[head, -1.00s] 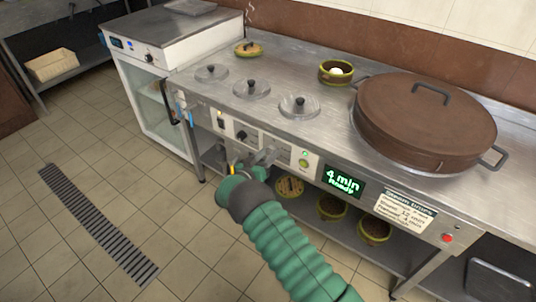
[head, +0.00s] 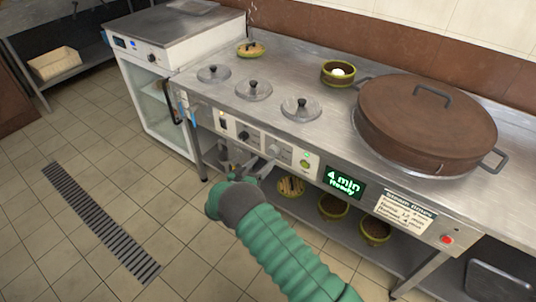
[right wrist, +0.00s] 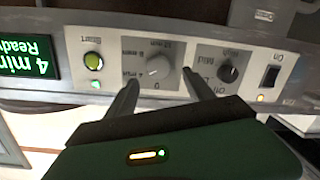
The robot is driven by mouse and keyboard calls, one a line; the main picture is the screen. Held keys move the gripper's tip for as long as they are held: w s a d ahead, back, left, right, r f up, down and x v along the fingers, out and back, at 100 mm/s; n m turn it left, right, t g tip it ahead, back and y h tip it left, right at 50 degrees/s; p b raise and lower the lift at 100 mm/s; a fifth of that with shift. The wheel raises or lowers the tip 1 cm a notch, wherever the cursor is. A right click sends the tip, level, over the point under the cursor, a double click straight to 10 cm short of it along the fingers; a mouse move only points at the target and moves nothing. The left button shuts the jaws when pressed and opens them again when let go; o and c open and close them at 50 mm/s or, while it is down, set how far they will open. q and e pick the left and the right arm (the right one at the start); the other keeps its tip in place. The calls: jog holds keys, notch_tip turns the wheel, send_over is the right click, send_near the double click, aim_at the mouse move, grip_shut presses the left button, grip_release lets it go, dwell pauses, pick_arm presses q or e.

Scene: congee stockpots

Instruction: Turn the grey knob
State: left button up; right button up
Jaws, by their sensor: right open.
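The grey knob (right wrist: 158,67) is a round timer dial on the steel control panel (right wrist: 120,48). In the right wrist view, which shows the panel upside down, it sits between the green start button (right wrist: 93,61) and a black knob (right wrist: 228,73). My right gripper (right wrist: 160,80) is open and empty. Its two fingers point at the panel on either side of the grey knob, apart from it in the picture. In the head view my right gripper (head: 247,163) is just in front of and below the panel. My left gripper is not in view.
A green display (head: 343,181) reads "4 min Ready". A large brown lidded pot (head: 425,120) and several small glass lids (head: 253,88) are on the counter. Bowls (head: 332,205) stand on the shelf below. Tiled floor is free at left.

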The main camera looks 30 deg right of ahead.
jog(key=f+p+v, duration=0.1)
jog(key=v, duration=1)
jog(key=shift+a+r+p, duration=0.25)
jog(key=shift+r+p, duration=0.1)
jog(key=shift+r, duration=0.1)
jog(key=shift+s, duration=0.1)
